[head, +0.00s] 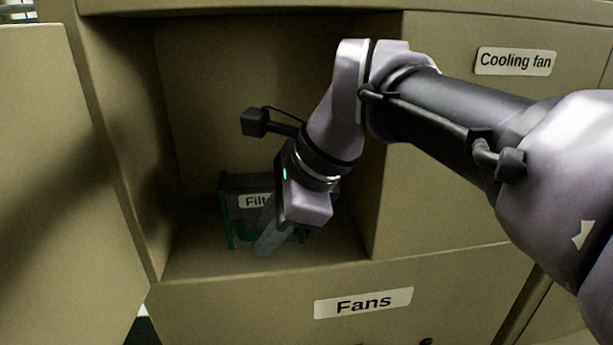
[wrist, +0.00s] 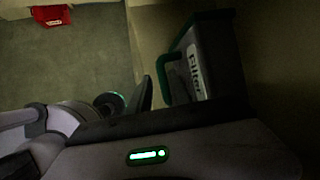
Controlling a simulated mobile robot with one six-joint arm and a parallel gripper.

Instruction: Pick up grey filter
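The grey filter (head: 242,184) has green edges, a green handle and a white label. It stands upright inside the open cabinet compartment, partly hidden behind my gripper (head: 274,240). In the wrist view the filter (wrist: 218,52) is at the upper right, with its label and green handle (wrist: 167,78) in sight. My gripper (wrist: 190,100) looks open in this view, with one dark finger left of the handle and the other against the dark side of the filter. The handle appears between the fingers; I cannot tell whether they touch it.
The compartment wall (head: 372,200) is close on the right. An open door (head: 60,170) stands on the left. Below is a drawer front labelled Fans (head: 363,303), and at the upper right a panel labelled Cooling fan (head: 515,61). A red object (wrist: 50,15) lies on the floor.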

